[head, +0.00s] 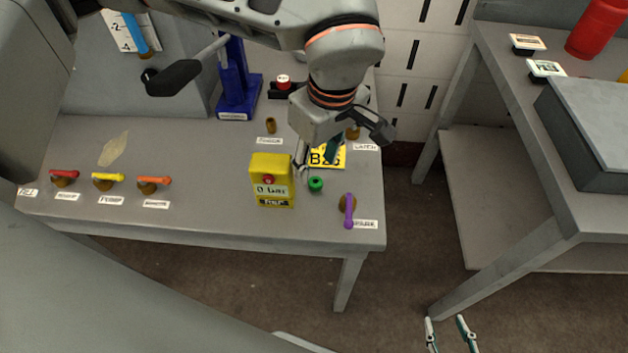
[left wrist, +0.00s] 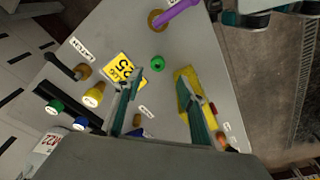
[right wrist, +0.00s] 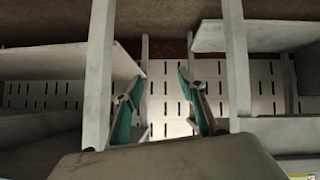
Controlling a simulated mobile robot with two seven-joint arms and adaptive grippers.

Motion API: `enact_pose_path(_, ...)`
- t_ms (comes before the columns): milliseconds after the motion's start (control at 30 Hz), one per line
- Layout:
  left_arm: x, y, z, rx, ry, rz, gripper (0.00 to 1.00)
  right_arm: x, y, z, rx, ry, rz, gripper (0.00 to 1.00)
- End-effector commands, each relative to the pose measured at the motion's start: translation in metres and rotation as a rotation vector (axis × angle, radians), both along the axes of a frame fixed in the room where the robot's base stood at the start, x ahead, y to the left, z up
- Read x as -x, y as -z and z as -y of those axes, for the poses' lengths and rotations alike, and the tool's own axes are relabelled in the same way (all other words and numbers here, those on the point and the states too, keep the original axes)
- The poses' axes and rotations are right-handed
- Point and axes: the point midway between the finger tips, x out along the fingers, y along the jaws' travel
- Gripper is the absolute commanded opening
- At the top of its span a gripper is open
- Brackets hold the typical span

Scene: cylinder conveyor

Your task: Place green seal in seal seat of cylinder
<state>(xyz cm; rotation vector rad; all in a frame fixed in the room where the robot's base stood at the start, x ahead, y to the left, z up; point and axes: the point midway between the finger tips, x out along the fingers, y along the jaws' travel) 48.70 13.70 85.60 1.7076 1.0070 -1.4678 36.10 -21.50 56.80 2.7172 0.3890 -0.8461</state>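The green seal (head: 316,184), a small green ring with a dark centre, lies on the workbench near its right front edge. It also shows in the left wrist view (left wrist: 157,62), ahead of the fingertips. My left gripper (head: 318,165) is open above the bench just behind the seal, its fingers apart with nothing between them; they also show in the left wrist view (left wrist: 158,82). My right gripper (head: 446,319) is open and empty over the floor, away from the benches. I cannot make out a cylinder with a seal seat for certain in any view.
A yellow button box (head: 271,186) stands close left of the seal. A purple lever (head: 349,210) is to its right. A yellow sign (head: 327,157) lies behind it. A blue stand (head: 236,90) is at the back. Another table (head: 520,150) stands across a floor gap.

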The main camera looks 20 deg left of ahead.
Motion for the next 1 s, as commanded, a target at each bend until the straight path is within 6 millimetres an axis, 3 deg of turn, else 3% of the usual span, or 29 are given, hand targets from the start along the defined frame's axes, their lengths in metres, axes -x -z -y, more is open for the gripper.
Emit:
enact_pose_path(500, -0.006, 0.061, -0.003, 0.001, -0.001, -0.007, 0.4, 0.003, 0.005, -0.006, -0.01, -0.011, -0.003, 0.4)
enact_pose_path(767, -0.008, 0.062, -0.003, 0.0, 0.0, 0.001, 0.4, -0.003, -0.004, -0.009, -0.018, -0.011, 0.014, 0.4)
enact_pose_path(900, -0.008, 0.062, -0.003, 0.0, 0.0, 0.001, 0.11, -0.002, -0.003, -0.009, -0.017, -0.01, 0.011, 0.4)
enact_pose_path(1000, -0.008, 0.063, -0.003, 0.0, 0.0, 0.0, 0.11, -0.002, -0.001, -0.008, -0.016, -0.009, 0.009, 0.4)
